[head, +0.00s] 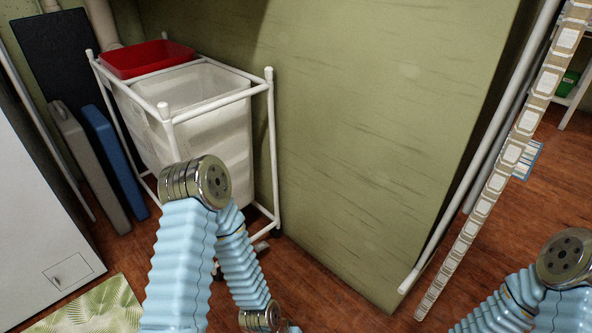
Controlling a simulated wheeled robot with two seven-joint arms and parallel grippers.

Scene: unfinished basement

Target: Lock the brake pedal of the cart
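The cart (271,150) stands at the left against the green wall. It has a white tube frame holding a white bin (222,135) and a red bin (146,57). A small pale piece (261,246) shows low by the cart's base at the right; I cannot tell whether it is the brake pedal or its position. My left arm crosses in front of the cart and hides part of its lower front. The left arm bends down and its gripper is not in view. My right arm shows at the lower right edge, its gripper also out of view.
A green wall panel (380,130) rises right of the cart. White pipes (487,150) and a patterned strip (500,175) stand at its right edge. Blue (113,160) and grey (88,165) panels lean left of the cart. Wood floor (335,290) is bare in front of the wall.

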